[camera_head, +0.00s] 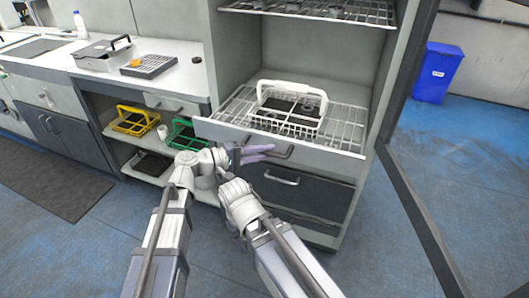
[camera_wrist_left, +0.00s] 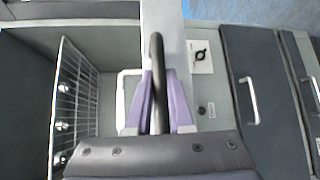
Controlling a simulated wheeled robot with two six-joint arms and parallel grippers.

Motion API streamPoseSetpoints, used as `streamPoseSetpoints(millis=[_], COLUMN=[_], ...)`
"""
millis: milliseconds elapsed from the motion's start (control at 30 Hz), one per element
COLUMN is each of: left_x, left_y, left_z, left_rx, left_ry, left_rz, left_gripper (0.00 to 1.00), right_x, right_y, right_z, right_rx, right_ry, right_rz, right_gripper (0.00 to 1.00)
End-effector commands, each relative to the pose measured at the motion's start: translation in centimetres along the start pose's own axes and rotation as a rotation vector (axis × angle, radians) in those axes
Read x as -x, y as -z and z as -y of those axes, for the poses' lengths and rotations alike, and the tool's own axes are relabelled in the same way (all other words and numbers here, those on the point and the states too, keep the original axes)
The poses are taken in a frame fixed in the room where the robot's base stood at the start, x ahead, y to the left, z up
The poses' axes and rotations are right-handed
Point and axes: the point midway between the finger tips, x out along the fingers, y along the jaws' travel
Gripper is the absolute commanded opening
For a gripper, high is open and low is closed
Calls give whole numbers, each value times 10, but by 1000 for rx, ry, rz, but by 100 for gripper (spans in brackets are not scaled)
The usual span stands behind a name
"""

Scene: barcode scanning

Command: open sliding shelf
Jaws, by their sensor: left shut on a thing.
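The sliding shelf is a wire rack with a pale front panel (camera_head: 330,158) in the tall cabinet; it sticks out past the cabinet sides. A white basket with dark contents (camera_head: 290,110) stands on it. My left gripper (camera_head: 268,153) is at the panel's front, its purple fingers closed around the dark bar handle (camera_head: 287,152). In the left wrist view the fingers (camera_wrist_left: 159,122) pinch the upright-looking dark handle (camera_wrist_left: 157,60) from both sides. My right arm shows beside the left one, but its gripper fingers are not visible.
Below the shelf is a dark drawer (camera_head: 300,192) with a metal handle. A dark-framed open door (camera_head: 425,235) stands at right, with a blue bin (camera_head: 437,72) beyond. At left are a counter with a metal box (camera_head: 103,55) and yellow (camera_head: 135,121) and green (camera_head: 186,133) baskets below.

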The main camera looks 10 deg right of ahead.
Motion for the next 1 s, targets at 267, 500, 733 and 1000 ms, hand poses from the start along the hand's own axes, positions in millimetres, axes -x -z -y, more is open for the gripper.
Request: streamPoseSetpoints(millis=[267,500,733,1000], left_x=[0,0,3,44], left_y=[0,0,0,0], left_z=[0,0,0,-1], left_rx=[1,1,1,1], left_ry=[0,0,0,-1], left_rz=[0,0,-1,-4], left_gripper=[30,50,50,50], right_x=[0,0,1,7], right_y=[0,0,0,0], right_z=[0,0,0,-1], right_rx=[0,0,0,0], right_ry=[0,0,0,0], right_rz=[0,0,0,0], right_gripper=[50,50,50,50])
